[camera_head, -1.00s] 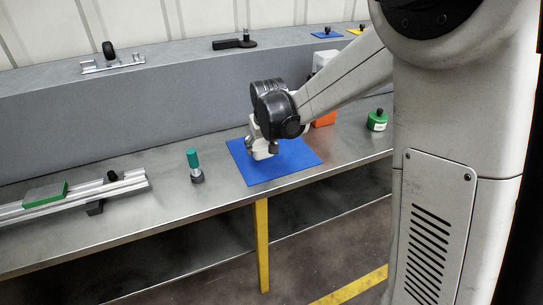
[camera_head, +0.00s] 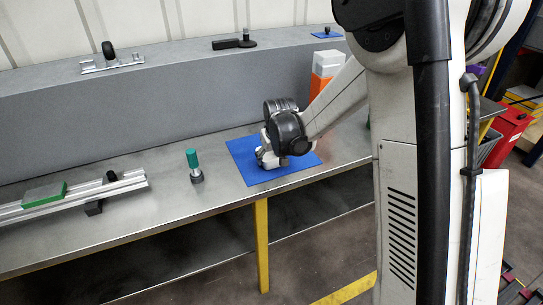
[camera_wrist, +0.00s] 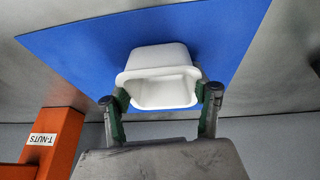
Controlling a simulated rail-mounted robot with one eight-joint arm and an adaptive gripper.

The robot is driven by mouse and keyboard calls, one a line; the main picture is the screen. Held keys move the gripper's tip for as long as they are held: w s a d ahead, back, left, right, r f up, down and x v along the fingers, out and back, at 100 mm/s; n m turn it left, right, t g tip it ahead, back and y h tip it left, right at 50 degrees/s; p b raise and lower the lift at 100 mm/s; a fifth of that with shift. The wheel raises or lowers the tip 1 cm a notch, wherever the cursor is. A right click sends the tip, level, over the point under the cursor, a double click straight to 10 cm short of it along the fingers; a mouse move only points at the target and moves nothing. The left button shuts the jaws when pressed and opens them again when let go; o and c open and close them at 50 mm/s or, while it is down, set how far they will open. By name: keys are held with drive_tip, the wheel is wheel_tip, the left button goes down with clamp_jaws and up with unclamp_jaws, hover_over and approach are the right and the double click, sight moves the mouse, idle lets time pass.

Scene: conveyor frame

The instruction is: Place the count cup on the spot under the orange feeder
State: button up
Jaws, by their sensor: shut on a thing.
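A white, open-topped count cup (camera_wrist: 160,77) is between the green-tipped fingers of my gripper (camera_wrist: 160,95) in the wrist view. My gripper is shut on it, over the blue mat (camera_wrist: 90,50). I cannot tell whether the cup touches the mat. In the head view my gripper (camera_head: 265,157) is low over the blue mat (camera_head: 240,147), and my wrist largely hides the cup. The orange feeder (camera_head: 321,84), with a white top, stands behind my forearm. An orange part labelled T-NUTS (camera_wrist: 58,128) is at the left in the wrist view. The spot under the feeder is not visible.
A green-topped peg (camera_head: 193,165) stands on the metal bench left of the mat. An aluminium rail (camera_head: 110,189) with a green-edged block (camera_head: 44,195) lies farther left. A raised grey ledge (camera_head: 150,110) runs behind. Bare bench separates peg and mat.

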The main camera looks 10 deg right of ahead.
drive_tip(key=shift+f, duration=0.2)
drive_tip(key=o, duration=1.1)
drive_tip(key=shift+o, duration=0.2)
drive_tip(key=shift+r, duration=0.2)
drive_tip(key=p+v, duration=0.1)
drive_tip(key=v, duration=1.1)
drive_tip(key=s+d+r+m+t, duration=0.1)
drive_tip(key=s+r, duration=0.3)
drive_tip(key=s, duration=0.4)
drive_tip(key=s+d+r, duration=0.1)
drive_tip(key=s+r, duration=0.3)
drive_tip(key=s, duration=0.4)
drive_tip(key=s+m+t, duration=0.1)
drive_tip(key=s, duration=1.1)
drive_tip(key=shift+s+d+f, duration=0.15)
drive_tip(key=shift+s+f, duration=0.05)
drive_tip(key=shift+s, duration=0.1)
drive_tip(key=shift+o, duration=0.6)
drive_tip(key=shift+s+f+t, duration=0.2)
drive_tip(key=shift+s+t, duration=0.1)
drive_tip(key=shift+s, duration=0.15)
